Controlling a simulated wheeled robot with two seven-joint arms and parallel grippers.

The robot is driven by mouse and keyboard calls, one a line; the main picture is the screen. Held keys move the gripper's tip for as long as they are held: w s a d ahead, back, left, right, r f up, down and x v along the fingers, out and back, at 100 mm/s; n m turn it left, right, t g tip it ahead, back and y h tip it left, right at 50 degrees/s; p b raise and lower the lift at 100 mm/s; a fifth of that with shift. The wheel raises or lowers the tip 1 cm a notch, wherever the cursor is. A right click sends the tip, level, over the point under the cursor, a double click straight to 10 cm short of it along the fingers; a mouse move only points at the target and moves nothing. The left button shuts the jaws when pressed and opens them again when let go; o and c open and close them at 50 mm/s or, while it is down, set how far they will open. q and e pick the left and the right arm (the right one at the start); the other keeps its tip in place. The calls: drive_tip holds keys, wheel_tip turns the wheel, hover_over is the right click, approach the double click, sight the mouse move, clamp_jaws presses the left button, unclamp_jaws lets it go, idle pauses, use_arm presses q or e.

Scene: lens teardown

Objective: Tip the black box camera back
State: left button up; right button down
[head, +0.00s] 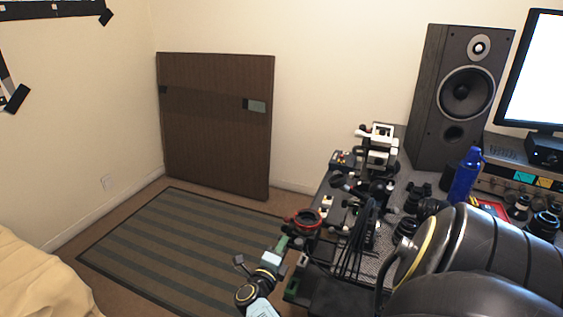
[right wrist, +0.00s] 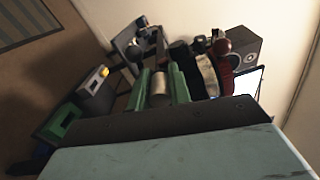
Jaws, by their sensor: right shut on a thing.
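My right gripper (head: 285,243) shows in the head view at the left edge of the cluttered desk, beside a dark round part with a red rim (head: 305,217). In the right wrist view its green fingers (right wrist: 161,88) are shut on a silver cylinder (right wrist: 159,92). I cannot tell which larger item the cylinder belongs to. Several small dark boxes and camera parts stand near it, and I cannot tell for sure which is the black box camera. One dark box with a yellow part (right wrist: 96,80) lies left of the fingers. My left gripper is not in view.
The desk holds lenses, a blue bottle (head: 465,175), a tall speaker (head: 458,95) and a monitor (head: 533,75). A striped rug (head: 180,245) and open floor lie to the left. A brown panel (head: 215,130) leans on the wall.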

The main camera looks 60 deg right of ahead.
drive_tip(key=c, duration=1.3)
unclamp_jaws()
drive_tip(key=shift+f, duration=0.1)
drive_tip(key=shift+a, duration=0.15)
drive_tip(key=v, duration=1.3)
drive_tip(key=shift+a+p, duration=0.1)
drive_tip(key=shift+p, duration=0.2)
